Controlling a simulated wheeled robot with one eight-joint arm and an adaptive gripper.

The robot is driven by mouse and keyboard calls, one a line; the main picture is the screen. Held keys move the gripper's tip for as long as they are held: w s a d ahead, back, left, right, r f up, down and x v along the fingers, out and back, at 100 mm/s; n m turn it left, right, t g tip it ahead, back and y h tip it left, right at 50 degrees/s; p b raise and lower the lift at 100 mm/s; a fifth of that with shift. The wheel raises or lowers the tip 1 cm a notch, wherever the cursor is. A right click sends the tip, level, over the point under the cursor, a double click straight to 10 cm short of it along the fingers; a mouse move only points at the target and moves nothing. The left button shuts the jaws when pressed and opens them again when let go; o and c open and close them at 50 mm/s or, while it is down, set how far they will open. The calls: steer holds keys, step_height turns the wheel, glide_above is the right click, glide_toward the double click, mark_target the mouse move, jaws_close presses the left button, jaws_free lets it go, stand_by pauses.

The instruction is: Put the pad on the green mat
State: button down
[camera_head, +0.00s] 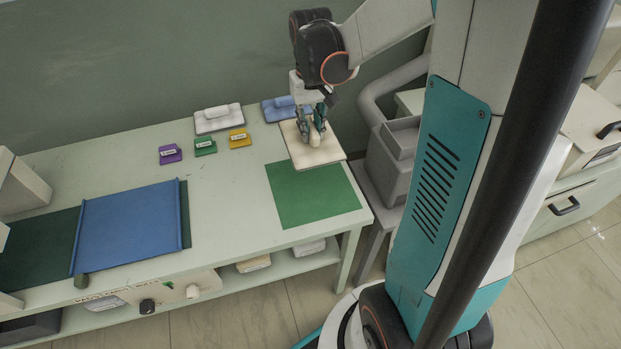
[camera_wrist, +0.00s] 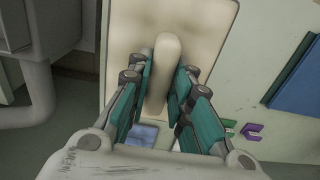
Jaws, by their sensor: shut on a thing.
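My gripper (camera_head: 316,126) is shut on the raised grip of a cream pad (camera_head: 320,154). In the wrist view the grip stands between the fingers of my gripper (camera_wrist: 161,72), and the flat pad (camera_wrist: 208,28) spreads beyond them. The green mat (camera_head: 312,201) lies flat at the right end of the table. In the head view the pad covers part of the mat's back edge and looks held above the table. The gap under the pad is hard to judge. The mat does not show in the wrist view.
A white pad (camera_head: 218,120) and a blue pad (camera_head: 277,110) lie at the table's back. Purple (camera_head: 170,154), green (camera_head: 205,147) and yellow (camera_head: 239,138) tags lie before them. A blue sheet (camera_head: 130,228) lies at left. The mat's front is bare.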

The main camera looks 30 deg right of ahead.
step_height(320, 180, down, 18)
steer(key=b, duration=0.5)
steer(key=shift+b, duration=0.35)
steer(key=shift+f, duration=0.1)
steer(key=c, duration=1.4)
jaws_free()
steer(key=shift+c, duration=0.2)
step_height(320, 180, up, 12)
steer(key=p, duration=0.4)
steer(key=shift+p, duration=0.35)
